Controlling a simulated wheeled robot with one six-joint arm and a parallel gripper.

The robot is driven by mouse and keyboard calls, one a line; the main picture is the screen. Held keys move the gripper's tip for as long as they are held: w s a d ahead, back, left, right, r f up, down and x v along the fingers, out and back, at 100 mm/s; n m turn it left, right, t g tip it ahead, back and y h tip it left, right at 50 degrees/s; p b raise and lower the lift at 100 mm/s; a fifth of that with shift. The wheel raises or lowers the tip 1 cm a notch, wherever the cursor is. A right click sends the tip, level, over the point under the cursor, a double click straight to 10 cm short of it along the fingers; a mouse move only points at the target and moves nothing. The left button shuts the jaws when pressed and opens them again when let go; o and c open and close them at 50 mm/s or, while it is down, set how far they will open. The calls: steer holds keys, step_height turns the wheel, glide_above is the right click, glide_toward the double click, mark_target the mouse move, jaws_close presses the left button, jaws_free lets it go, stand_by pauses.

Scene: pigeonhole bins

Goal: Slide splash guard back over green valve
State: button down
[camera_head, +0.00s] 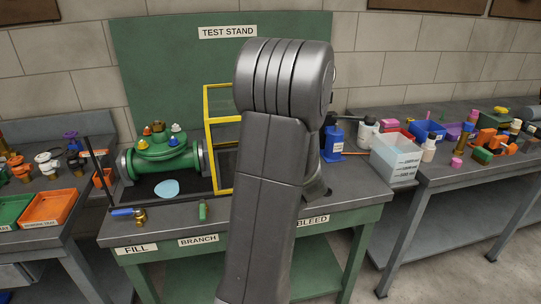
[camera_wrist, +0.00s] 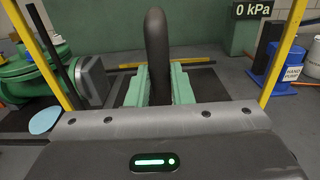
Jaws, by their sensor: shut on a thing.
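My gripper (camera_wrist: 157,85), hidden in the head view, is shut on the guard's dark upright handle (camera_wrist: 157,45).
A light blue patch (camera_head: 167,188) lies in front of the valve. A brass fitting with blue lever (camera_head: 139,215) and a green piece (camera_head: 203,211) are at the front edge. A blue hand pump (camera_head: 332,140) stands at right. Side benches hold trays and bottles.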

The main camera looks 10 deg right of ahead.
steer(key=a+b, duration=3.4)
steer(key=b, duration=0.4)
steer(key=shift+a, duration=0.2)
steer(key=shift+f, duration=0.1)
steer(key=c, duration=1.3)
jaws_free()
